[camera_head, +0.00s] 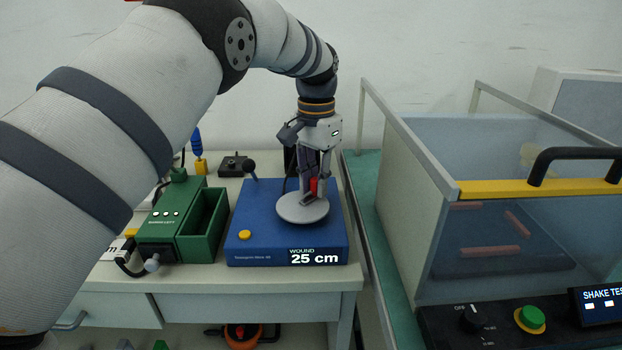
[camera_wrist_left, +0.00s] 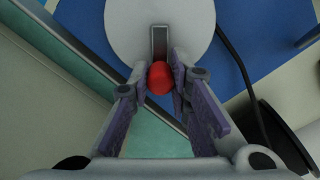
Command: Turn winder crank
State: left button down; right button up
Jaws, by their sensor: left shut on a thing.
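The winder is a blue box (camera_head: 265,225) on the table, with a round grey disc (camera_head: 303,210) on its top right. Its display reads "WOUND 25 cm". A red crank knob (camera_head: 313,186) stands on the disc and shows in the left wrist view as a red ball (camera_wrist_left: 160,78) at the end of a grey crank arm (camera_wrist_left: 159,45). My left gripper (camera_head: 311,193) points down over the disc and is shut on the red knob, with a finger on each side of it. My right gripper is not in view.
A green box (camera_head: 204,222) with an open compartment stands left of the winder. A clear-walled shake tester (camera_head: 500,215) stands close on the right. A black cable (camera_wrist_left: 238,70) runs beside the disc.

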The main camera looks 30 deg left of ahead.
pick_arm(q)
jog(key=shift+s+d+m, duration=0.1)
jog(key=shift+d+m, duration=0.15)
jog(key=shift+m, duration=0.5)
jog(key=shift+s+d+m, duration=0.1)
jog(key=shift+d+m, duration=0.1)
jog(key=shift+m, duration=0.55)
jog(key=c, duration=1.5)
grip_release()
notch_tip(320, 180, up, 12)
jog(key=shift+f, duration=0.1)
